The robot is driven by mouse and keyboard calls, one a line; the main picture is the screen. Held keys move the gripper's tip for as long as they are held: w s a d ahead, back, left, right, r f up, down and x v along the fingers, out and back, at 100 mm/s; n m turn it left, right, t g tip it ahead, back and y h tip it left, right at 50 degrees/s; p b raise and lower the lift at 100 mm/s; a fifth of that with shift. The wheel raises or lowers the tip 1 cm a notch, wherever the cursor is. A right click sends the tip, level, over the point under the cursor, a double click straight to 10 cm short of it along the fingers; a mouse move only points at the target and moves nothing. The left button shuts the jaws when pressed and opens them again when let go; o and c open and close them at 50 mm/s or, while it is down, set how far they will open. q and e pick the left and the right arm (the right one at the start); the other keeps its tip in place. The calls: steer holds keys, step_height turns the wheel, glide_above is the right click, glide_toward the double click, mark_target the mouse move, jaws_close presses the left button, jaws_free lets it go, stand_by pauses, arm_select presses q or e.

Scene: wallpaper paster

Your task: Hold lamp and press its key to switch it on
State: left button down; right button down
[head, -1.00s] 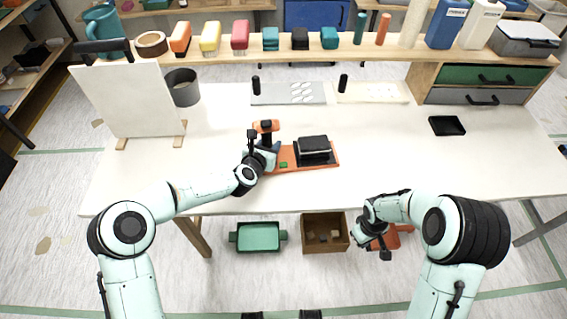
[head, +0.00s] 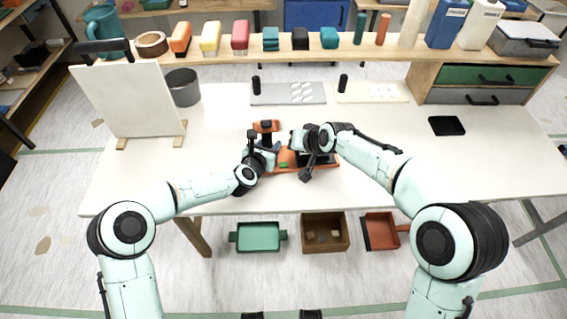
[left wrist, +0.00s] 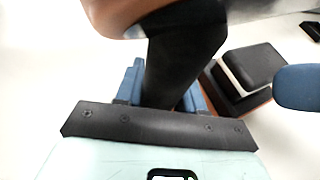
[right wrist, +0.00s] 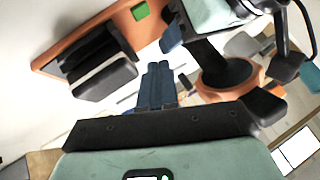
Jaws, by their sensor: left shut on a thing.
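The lamp has an orange head (head: 266,126) on a dark post (left wrist: 180,55) and an orange base (right wrist: 122,25). A small green key (head: 284,164) sits on the base; it also shows in the right wrist view (right wrist: 140,11). A black block with a white band (right wrist: 105,75) stands on the base's right part. My left gripper (head: 266,150) is shut around the post, a blue finger on each side. My right gripper (right wrist: 160,85) is over the base, between lamp head and block, its blue fingers together and empty. It looks apart from the key.
A white upright board (head: 125,100) and a grey cup (head: 182,86) stand at the left. A grey plate (head: 280,93) and a black tray (head: 447,126) lie on the white table (head: 420,180). Green (head: 258,238), brown (head: 325,232) and red (head: 380,232) bins sit below the front edge.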

mark_target(286, 166)
arm_select(q)
steer(key=shift+s+f, duration=0.1)
steer(key=shift+f, duration=0.15)
arm_select(e)
steer(key=shift+m+t+y, duration=0.3)
steer(key=shift+m+y, duration=0.1)
steer(key=shift+y, duration=0.1)
steer(key=shift+w+a+f, duration=0.15)
steer(key=shift+a+f, duration=0.3)
steer(key=shift+f, duration=0.75)
steer(key=shift+w+a+f, duration=0.2)
steer(key=shift+a+f, duration=0.2)
steer(key=shift+f, duration=0.8)
steer(key=shift+w+a+f, duration=0.15)
steer(key=shift+a+f, duration=0.3)
steer(key=shift+f, duration=0.75)
steer(key=shift+f, duration=0.15)
steer(key=shift+f, duration=0.35)
steer(key=shift+r, duration=0.5)
